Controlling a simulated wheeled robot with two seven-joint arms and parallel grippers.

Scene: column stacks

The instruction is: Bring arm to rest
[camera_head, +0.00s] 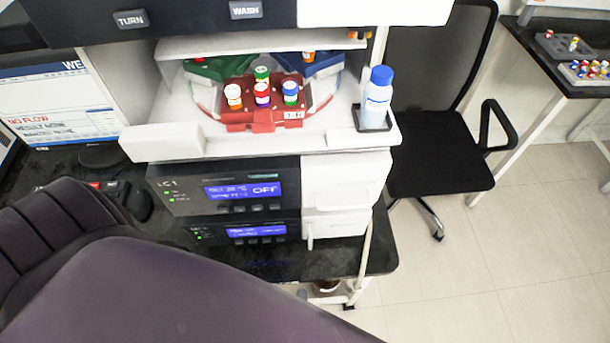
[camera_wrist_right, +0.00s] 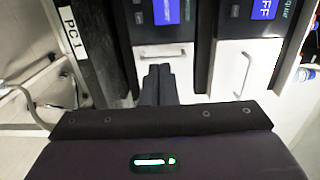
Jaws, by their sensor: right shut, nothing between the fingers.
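My right gripper (camera_wrist_right: 158,84) shows in the right wrist view as two dark fingers pressed together, with nothing between them. It points toward the stacked instruments, and white drawer fronts with handles lie beyond it. Whether the fingertips touch anything I cannot tell. In the head view a large dark purple link of my arm (camera_head: 170,295) fills the lower left and hides part of the bench. The fingers of the right gripper cannot be made out there. My left gripper is not in view.
The stacked instruments (camera_head: 235,192) stand on a black bench (camera_head: 345,262). Above them, a carousel holds a red rack (camera_head: 262,117) with capped vials. A blue-capped bottle (camera_head: 376,98) stands on the right ledge. A black chair (camera_head: 440,150) is behind; floor is clear at lower right.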

